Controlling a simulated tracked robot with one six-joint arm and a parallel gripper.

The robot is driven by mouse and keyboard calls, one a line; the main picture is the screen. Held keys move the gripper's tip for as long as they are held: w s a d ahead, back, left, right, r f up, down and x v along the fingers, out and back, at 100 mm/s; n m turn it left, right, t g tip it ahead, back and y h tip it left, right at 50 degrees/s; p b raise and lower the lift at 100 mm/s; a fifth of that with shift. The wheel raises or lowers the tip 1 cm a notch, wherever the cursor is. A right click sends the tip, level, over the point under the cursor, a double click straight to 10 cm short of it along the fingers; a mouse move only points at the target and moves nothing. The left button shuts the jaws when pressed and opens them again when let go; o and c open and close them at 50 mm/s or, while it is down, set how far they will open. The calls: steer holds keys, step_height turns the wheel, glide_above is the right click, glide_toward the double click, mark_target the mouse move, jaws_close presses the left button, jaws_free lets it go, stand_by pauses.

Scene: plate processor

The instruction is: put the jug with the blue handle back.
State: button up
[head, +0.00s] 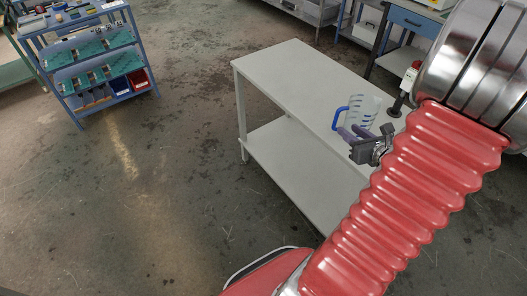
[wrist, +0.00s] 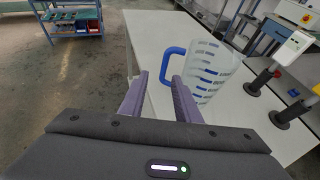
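The jug (head: 362,110) is clear with blue markings and a blue handle (head: 340,118). It stands upright on the white table (head: 300,72). In the wrist view the jug (wrist: 212,72) is just ahead and to the right, with its blue handle (wrist: 172,62) facing left. My gripper (wrist: 160,82) is open, its two purple fingers apart with nothing between them. The handle lies just beyond the fingertips, toward the right one. In the head view my gripper (head: 350,134) is in front of the jug and hides its lower part.
Dark stands (wrist: 262,82) with red and blue parts and a white device (wrist: 293,46) stand right of the jug. A blue shelf cart (head: 88,62) holds green boards and bins. More benches are at the back. The floor (head: 190,130) between cart and table is clear.

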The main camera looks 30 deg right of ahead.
steer(key=w+a+r+n+g+y, duration=0.25)
steer(key=a+n, duration=0.35)
steer(key=a, duration=0.4)
steer(key=w+a+r+n+g+y, duration=0.15)
steer(key=a+n+y, duration=0.25)
steer(key=a+n, duration=0.4)
steer(key=w+a+r+n+g+y, duration=0.1)
steer(key=w+a+r+n+y, duration=0.3)
steer(key=a, duration=0.7)
steer(key=s+a+r+n+g+h, duration=0.1)
steer(key=s+a+r+n+h, duration=0.2)
steer(key=n, duration=0.7)
steer(key=s+a+r+n+g+h, duration=0.1)
steer(key=s+a+r+n+h, duration=0.2)
steer(key=s+a+n, duration=0.3)
steer(key=s+n+h, duration=0.1)
steer(key=s+n, duration=0.1)
steer(key=n, duration=0.3)
steer(key=shift+s+a+r, duration=0.15)
steer(key=shift+s+a, duration=0.05)
steer(key=shift+s, duration=0.1)
steer(key=shift+a, duration=0.1)
